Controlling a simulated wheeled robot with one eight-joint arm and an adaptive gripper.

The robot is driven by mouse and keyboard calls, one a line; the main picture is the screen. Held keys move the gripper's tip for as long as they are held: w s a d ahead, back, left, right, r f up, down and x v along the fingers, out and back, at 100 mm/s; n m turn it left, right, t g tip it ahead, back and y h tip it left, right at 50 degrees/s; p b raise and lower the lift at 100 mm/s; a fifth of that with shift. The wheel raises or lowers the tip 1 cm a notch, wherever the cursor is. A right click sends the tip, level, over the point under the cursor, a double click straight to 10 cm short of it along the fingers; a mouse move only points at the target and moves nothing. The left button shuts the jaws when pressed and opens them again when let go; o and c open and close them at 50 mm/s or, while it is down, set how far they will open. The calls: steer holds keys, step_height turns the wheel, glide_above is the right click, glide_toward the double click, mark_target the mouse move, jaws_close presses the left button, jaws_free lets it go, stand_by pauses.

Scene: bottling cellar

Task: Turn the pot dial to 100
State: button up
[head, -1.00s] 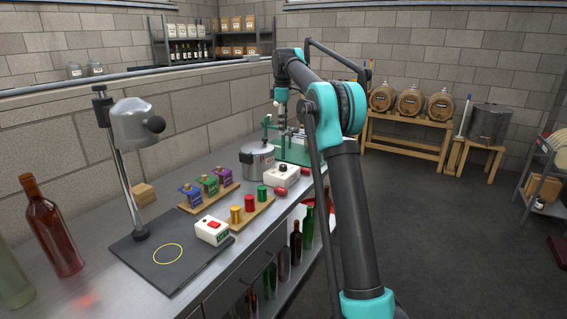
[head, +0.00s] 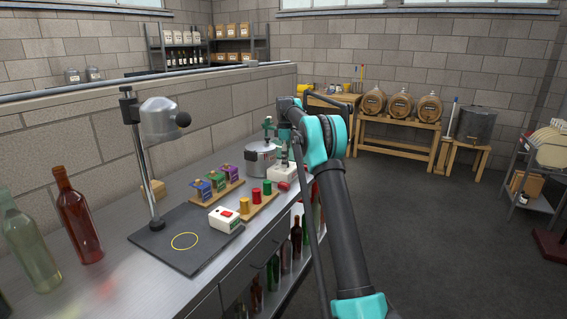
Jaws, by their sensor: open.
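A white control box (head: 280,176) sits just right of the pot. Its black dial is mostly hidden behind my gripper, and its setting is too small to read. My gripper (head: 284,160) points down directly over the box, at the dial's place. It is small in view and open. I cannot tell whether the fingers touch the dial or stand around it.
Left of the box, a wooden block holds gold, red and green capsules (head: 267,187); blue, green and purple items (head: 213,181) stand on a rack. A lamp-like stand (head: 160,120), white switch box (head: 224,218) and bottles (head: 78,215) are nearer. A red-handled thing (head: 284,186) lies beside the box.

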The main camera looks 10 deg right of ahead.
steer(key=shift+f, duration=0.15)
steer(key=shift+c, duration=0.2)
steer(key=c, duration=1.1)
